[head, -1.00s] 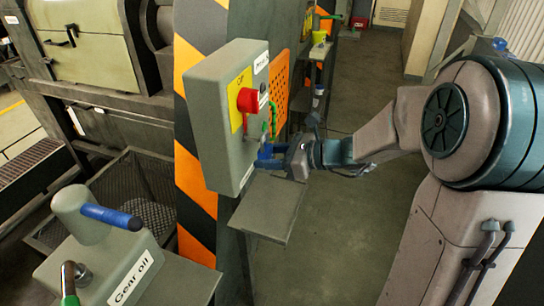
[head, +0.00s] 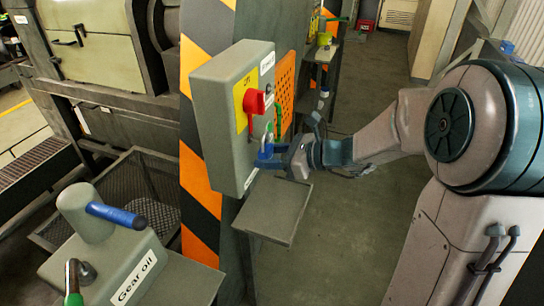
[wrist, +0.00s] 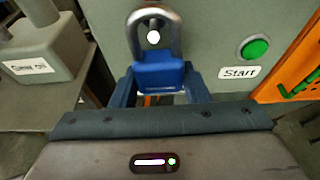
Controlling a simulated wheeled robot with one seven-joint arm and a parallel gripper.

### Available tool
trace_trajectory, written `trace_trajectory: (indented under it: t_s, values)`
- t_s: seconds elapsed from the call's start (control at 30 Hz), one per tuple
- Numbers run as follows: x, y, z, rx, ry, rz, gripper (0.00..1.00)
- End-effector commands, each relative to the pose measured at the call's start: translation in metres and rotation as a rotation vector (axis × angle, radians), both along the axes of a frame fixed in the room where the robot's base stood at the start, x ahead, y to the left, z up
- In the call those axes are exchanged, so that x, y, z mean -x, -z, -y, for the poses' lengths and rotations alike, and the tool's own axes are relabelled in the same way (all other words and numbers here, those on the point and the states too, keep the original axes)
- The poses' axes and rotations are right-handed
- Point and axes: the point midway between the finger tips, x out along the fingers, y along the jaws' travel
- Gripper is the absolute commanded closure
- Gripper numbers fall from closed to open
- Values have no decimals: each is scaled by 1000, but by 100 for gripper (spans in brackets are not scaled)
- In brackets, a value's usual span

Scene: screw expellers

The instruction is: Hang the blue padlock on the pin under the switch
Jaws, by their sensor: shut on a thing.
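My gripper (head: 277,157) is shut on the blue padlock (wrist: 160,72), which also shows at the box front in the head view (head: 264,153). The padlock is upright, its steel shackle on top. In the wrist view, a pale round pin end (wrist: 153,37) shows inside the shackle loop, against the grey box face. I cannot tell whether the shackle is around the pin or still in front of it. The red switch (head: 255,102) on its yellow plate is on the grey box, above the padlock in the head view.
The grey switch box (head: 222,115) hangs on a striped post. A green Start button (wrist: 254,48) is right of the padlock. A small shelf (head: 272,212) juts out below. The gear oil can (head: 85,245) stands at lower left. Open floor lies to the right.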

Motion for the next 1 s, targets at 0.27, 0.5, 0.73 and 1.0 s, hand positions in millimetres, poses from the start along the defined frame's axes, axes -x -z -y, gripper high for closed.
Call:
trace_trajectory:
  t_s: [0.27, 0.5, 0.73, 1.0]
  values:
    - [-2, 0, -7, 0, -2, 0, 94]
    - [-4, 0, -13, -1, -1, 0, 94]
    - [-6, 0, -18, -1, 0, -1, 94]
    - [-7, 0, -20, -1, -1, -1, 94]
